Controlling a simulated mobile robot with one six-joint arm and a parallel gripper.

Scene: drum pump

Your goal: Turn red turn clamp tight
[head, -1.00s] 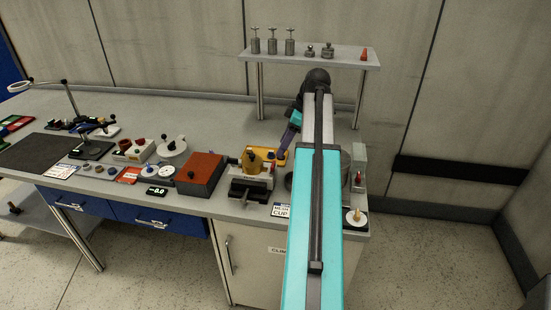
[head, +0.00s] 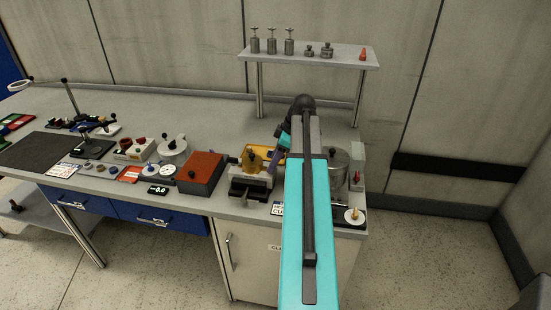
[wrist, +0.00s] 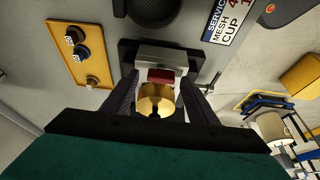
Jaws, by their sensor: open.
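My gripper (wrist: 160,82) is open, with one dark finger on each side of the red piece and brass part. Contact cannot be told. In the head view my gripper (head: 267,168) is at the right of the fixture, partly hidden by my arm.
A red-brown box (head: 201,174) stands close left of the fixture. A steel pot (head: 340,165) is at the right behind my arm. A yellow tray (wrist: 78,54) holds dark round parts. A printed label (wrist: 228,20) lies nearby. A raised shelf (head: 310,55) stands behind.

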